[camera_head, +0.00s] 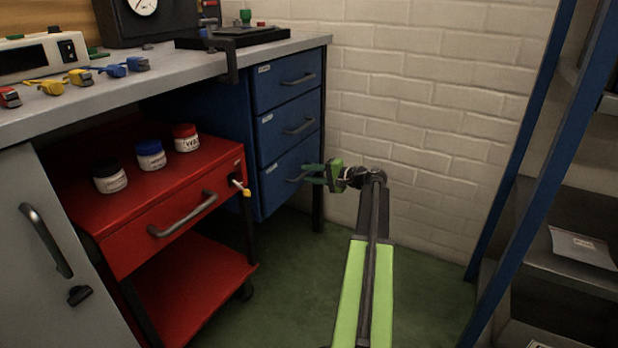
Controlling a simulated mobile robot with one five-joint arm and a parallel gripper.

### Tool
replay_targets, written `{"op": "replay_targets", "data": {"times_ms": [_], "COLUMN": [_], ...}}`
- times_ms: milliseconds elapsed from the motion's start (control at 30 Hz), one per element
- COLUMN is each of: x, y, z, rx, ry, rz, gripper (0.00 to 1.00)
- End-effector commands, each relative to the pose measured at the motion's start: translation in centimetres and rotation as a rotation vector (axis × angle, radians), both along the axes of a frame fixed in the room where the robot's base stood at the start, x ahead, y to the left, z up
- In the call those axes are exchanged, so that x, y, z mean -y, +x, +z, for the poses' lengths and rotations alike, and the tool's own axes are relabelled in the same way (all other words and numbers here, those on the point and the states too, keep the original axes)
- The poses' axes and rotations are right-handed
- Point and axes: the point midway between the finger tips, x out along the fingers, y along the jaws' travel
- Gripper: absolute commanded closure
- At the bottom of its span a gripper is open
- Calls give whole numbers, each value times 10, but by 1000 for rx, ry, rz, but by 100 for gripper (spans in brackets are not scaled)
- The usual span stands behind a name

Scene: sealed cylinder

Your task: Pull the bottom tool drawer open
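The blue drawer unit under the right end of the workbench has three drawers, and all are closed. The bottom tool drawer (274,191) is the lowest, with a grey bar handle (292,180) on its front. My gripper (307,173) is at the right end of this handle, its dark green fingers pointing left toward the drawer front. The two fingers look apart, with a small gap between them. The fingertips overlap the handle end in the picture. I cannot tell whether they touch it or stand around it.
A red tool cart (140,210) with several jars on top stands left of the drawer unit. A blue-framed shelf rack (545,175) stands at the right. Green floor (300,265) in front of the drawers is clear apart from my arm. A white brick wall (430,110) is behind.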

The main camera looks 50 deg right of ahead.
Motion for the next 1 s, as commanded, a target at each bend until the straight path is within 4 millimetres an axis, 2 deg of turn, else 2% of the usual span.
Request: {"op": "replay_targets", "data": {"times_ms": [300,567,1000], "x": [-1,-1,0], "y": [4,4,3], "z": [-1,-1,-1], "rx": [0,0,0], "ry": [0,0,0], "rz": [-1,-1,-2], "gripper": [68,100,100]}}
